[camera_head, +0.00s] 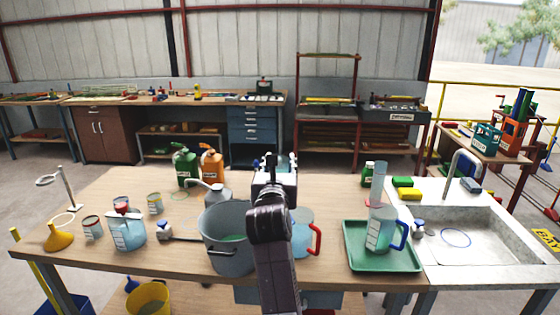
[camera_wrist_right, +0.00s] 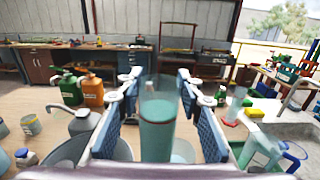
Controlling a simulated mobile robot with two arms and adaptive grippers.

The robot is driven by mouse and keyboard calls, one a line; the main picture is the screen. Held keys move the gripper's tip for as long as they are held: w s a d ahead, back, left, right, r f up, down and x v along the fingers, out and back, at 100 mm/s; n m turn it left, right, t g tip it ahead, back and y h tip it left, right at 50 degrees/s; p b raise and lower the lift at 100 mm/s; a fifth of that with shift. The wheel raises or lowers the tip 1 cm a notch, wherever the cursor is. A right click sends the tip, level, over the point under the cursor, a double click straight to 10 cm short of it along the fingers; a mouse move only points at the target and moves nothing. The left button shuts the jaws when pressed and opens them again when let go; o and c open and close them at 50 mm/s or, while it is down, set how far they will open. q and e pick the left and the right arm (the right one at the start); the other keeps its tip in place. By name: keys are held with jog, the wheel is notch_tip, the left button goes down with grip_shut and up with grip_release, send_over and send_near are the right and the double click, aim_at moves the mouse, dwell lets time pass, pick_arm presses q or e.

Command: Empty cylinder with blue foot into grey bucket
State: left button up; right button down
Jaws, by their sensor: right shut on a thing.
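My right gripper (camera_head: 275,165) is above the table, beyond and a little right of the grey bucket (camera_head: 212,246). In the right wrist view its two blue-padded fingers (camera_wrist_right: 158,108) are shut on a clear cylinder (camera_wrist_right: 158,130) holding teal liquid. The cylinder looks upright; its foot is hidden, so I cannot tell the foot's colour. In the head view my gripper mostly hides it. The bucket stands open on the table with some greenish liquid inside. My left gripper is not in view.
A jug with a red handle (camera_head: 302,240) stands right of the bucket. A sink (camera_head: 470,240) is at right.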

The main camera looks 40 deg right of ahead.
jog(key=shift+r, duration=0.1)
jog(key=shift+w+a+n+p, duration=1.85)
jog(key=shift+w+n+p, duration=0.95)
jog(key=shift+p, duration=0.55)
jog(key=f+n+p, duration=0.1)
jog(key=f+n, duration=0.1)
jog(key=f+n+g+p, duration=0.1)
jog(key=n+p, duration=0.1)
jog(key=w+f+n+p, duration=0.1)
jog(key=f+p, duration=0.1)
jog(key=shift+a+f+n+g, duration=0.3)
jog(key=shift+n+g, duration=0.1)
jog(key=shift+p, duration=0.5)
